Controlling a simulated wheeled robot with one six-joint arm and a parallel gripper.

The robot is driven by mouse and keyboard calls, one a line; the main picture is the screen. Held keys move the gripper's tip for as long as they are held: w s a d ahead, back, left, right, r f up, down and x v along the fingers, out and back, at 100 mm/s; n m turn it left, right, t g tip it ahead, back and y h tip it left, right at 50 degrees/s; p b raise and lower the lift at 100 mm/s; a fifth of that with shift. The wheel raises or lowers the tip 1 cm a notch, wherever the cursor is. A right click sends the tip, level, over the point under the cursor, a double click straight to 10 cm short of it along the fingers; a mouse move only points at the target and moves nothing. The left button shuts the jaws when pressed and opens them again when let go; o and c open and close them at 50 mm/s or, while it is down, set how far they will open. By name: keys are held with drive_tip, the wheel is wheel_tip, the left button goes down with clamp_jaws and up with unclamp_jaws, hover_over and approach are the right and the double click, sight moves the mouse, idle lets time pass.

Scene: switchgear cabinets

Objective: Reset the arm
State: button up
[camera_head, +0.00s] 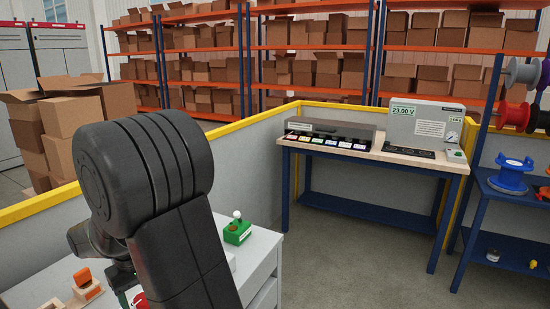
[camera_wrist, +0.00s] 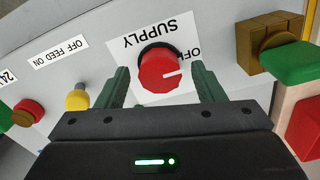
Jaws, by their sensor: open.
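My gripper (camera_wrist: 161,80) is open in the wrist view, with one green finger on each side of a red rotary knob (camera_wrist: 160,72). The fingers look apart from the knob; the exact depth between them is hard to tell. The knob sits on a white plate marked SUPPLY (camera_wrist: 150,38), seen upside down.
Beside the knob are a yellow button (camera_wrist: 77,100), a red button (camera_wrist: 28,112) and a brown-and-green fixture (camera_wrist: 275,48). In the head view a green joystick box (camera_head: 237,231) stands on the grey cabinet. A workbench (camera_head: 380,152) stands beyond, with open floor before it.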

drive_tip(key=m, duration=0.6)
drive_tip(key=m+b, duration=0.1)
drive_tip(key=m, duration=0.5)
idle(0.4)
drive_tip(key=shift+d+r, duration=0.1)
